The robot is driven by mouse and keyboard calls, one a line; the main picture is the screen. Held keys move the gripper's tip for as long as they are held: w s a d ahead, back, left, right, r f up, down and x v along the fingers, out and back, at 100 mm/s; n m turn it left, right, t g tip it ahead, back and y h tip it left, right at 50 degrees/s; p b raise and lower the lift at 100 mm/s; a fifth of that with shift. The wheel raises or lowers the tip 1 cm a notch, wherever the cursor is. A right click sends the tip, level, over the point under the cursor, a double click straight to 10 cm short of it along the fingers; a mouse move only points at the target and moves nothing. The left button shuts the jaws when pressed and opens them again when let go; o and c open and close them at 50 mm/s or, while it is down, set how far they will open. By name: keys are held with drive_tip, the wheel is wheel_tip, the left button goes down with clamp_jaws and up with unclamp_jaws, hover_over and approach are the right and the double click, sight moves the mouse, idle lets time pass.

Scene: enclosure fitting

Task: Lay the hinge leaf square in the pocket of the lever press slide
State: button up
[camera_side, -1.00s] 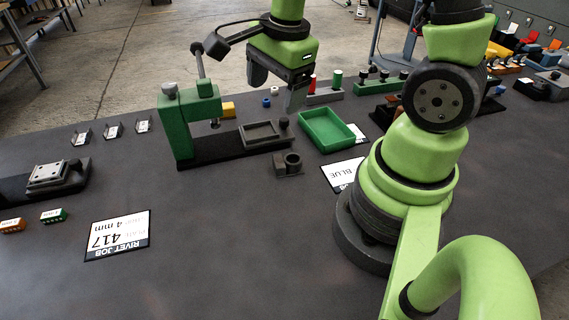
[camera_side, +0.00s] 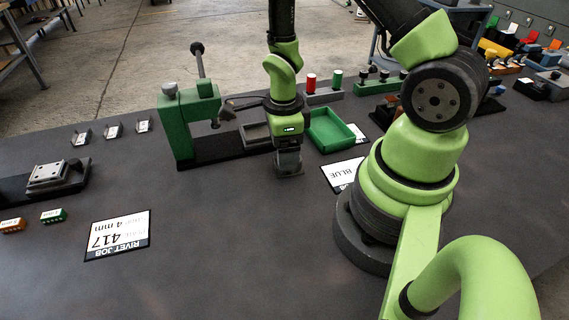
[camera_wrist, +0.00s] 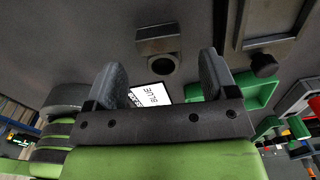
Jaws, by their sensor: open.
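A plate with small holes (camera_side: 48,172), which may be the hinge leaf, lies on a black fixture at the far left of the side view. The green lever press (camera_side: 180,125) stands on a dark base. The rectangular pocket of its slide (camera_side: 254,133) is partly hidden by my arm and looks empty; its frame also shows at the upper right of the wrist view (camera_wrist: 241,25).
A grey block with a ring (camera_wrist: 158,48) lies just beyond my fingertips. A green tray (camera_side: 331,133) and a BLUE card (camera_side: 343,174) are right of my gripper. Several small pieces (camera_side: 113,131) lie at the back left. The table's front middle is clear.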

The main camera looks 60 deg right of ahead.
wheel_tip(320, 180, down, 4)
drive_tip(key=shift+f, duration=0.1)
drive_tip(key=c, duration=1.1)
drive_tip(key=shift+r, duration=0.2)
